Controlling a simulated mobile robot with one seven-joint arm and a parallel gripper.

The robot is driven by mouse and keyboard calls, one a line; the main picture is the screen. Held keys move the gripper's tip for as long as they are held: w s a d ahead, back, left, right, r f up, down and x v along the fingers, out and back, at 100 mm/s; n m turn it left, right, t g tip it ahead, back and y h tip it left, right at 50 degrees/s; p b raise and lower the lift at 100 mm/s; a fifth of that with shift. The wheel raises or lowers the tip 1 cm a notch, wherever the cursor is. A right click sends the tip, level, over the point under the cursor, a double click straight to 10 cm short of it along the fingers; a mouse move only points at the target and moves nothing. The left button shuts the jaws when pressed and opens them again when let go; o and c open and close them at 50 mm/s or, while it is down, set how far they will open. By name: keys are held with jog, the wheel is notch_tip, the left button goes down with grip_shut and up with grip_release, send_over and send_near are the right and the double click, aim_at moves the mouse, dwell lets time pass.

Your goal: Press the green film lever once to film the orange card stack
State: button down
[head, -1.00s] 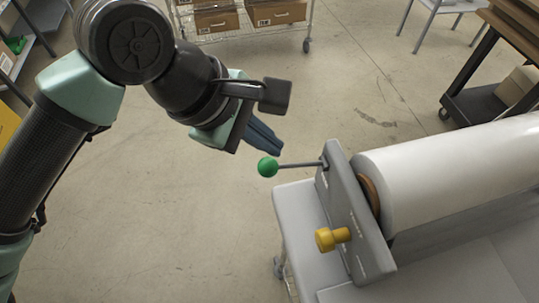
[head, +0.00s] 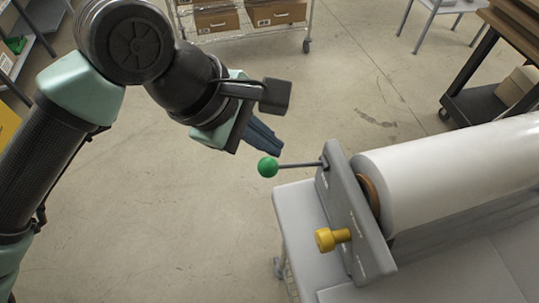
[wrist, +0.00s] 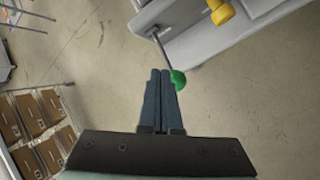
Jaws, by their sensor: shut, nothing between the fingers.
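The green film lever (head: 268,167) is a green ball on a thin grey rod that sticks out to the left from the laminator's grey end plate (head: 352,215). My gripper (head: 277,150) is shut and empty, with its blue-grey fingers just above and behind the green ball in the head view. In the wrist view the shut fingertips (wrist: 160,74) lie right beside the green ball (wrist: 178,79), partly overlapping it; I cannot tell whether they touch. The orange card stack is not visible in either view.
A yellow knob (head: 332,239) sits on the end plate below the lever. A large white film roll (head: 450,170) extends right. A wire rack with brown boxes (head: 217,20) stands at the back. Open concrete floor lies left of the laminator.

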aim_at(269, 160)
jog(key=shift+f, duration=0.15)
jog(key=shift+a+f+b, duration=0.1)
jog(key=shift+f+b, duration=0.2)
jog(key=shift+b, duration=0.6)
jog(key=shift+s+a+f+b, duration=0.1)
jog(key=shift+a+f+b, duration=0.05)
jog(key=shift+f+b, duration=0.55)
jog(key=shift+s+a+f+b, duration=0.15)
jog(key=shift+f+b, duration=0.25)
jog(key=shift+b, duration=0.5)
dwell(1.1)
jog(key=shift+w+r, duration=0.1)
jog(key=shift+r, duration=0.05)
dwell(0.5)
jog(key=shift+w+d+r, duration=0.1)
jog(key=shift+d+r, duration=0.1)
jog(key=shift+r, duration=0.5)
jog(key=shift+w+d+r, duration=0.1)
jog(key=shift+d+r, duration=0.05)
jog(key=shift+r, duration=0.5)
jog(key=shift+r, duration=0.2)
jog(key=r+p, duration=0.1)
jog(key=r, duration=0.1)
jog(key=d+r+p, duration=0.1)
jog(key=r, duration=0.1)
jog(key=shift+w+d+r, duration=0.15)
jog(key=shift+d+r, duration=0.05)
jog(key=shift+r, duration=0.05)
